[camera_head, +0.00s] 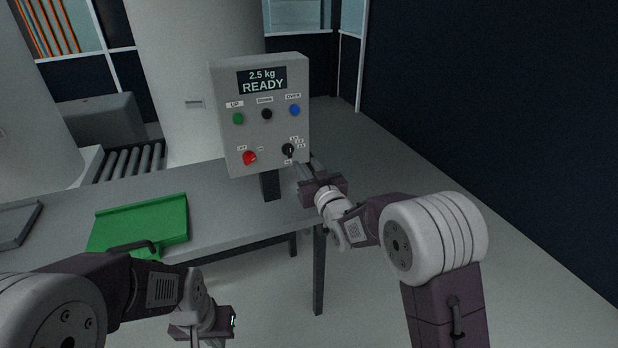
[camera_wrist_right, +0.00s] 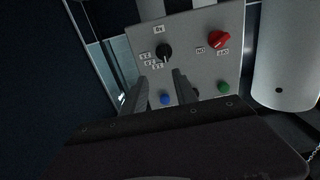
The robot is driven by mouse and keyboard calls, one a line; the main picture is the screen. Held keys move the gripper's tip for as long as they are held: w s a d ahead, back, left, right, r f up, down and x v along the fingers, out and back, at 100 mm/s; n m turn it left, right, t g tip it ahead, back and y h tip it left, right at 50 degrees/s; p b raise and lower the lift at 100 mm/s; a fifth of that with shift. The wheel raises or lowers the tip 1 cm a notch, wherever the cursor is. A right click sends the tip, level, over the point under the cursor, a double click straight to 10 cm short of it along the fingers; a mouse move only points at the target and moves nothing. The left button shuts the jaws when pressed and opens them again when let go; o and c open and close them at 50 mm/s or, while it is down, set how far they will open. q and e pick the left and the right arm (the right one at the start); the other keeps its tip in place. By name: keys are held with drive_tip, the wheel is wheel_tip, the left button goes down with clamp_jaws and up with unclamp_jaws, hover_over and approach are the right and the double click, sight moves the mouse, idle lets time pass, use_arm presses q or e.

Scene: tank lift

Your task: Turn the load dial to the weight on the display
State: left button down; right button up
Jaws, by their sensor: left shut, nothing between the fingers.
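The control box (camera_head: 225,100) stands on a post at the table's far edge. Its display (camera_head: 262,80) reads "2.5 kg READY". The black load dial (camera_head: 288,150) sits at the box's lower right, with small labels around it too blurred to read surely. In the right wrist view the dial (camera_wrist_right: 164,51) shows upside down, just past my fingertips. My right gripper (camera_head: 301,168) is open beside and below the dial; its fingers (camera_wrist_right: 161,76) are apart with nothing between them, and I cannot tell if they touch the dial. My left gripper (camera_head: 233,321) is shut and empty, low in front.
A red knob (camera_head: 249,157) is left of the dial. Green (camera_head: 238,118), black (camera_head: 266,114) and blue (camera_head: 295,110) buttons are above. A green tray (camera_head: 165,222) lies on the grey table (camera_head: 235,225). Rollers (camera_head: 130,162) stand behind. The floor right of the table is clear.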

sight(290, 152)
drive_tip(key=x, duration=0.3)
drive_tip(key=a+f+x, duration=0.1)
drive_tip(key=x, duration=0.5)
drive_tip(key=shift+a+f, duration=0.2)
drive_tip(key=shift+f, duration=0.05)
drive_tip(key=shift+s, duration=0.1)
clamp_jaws()
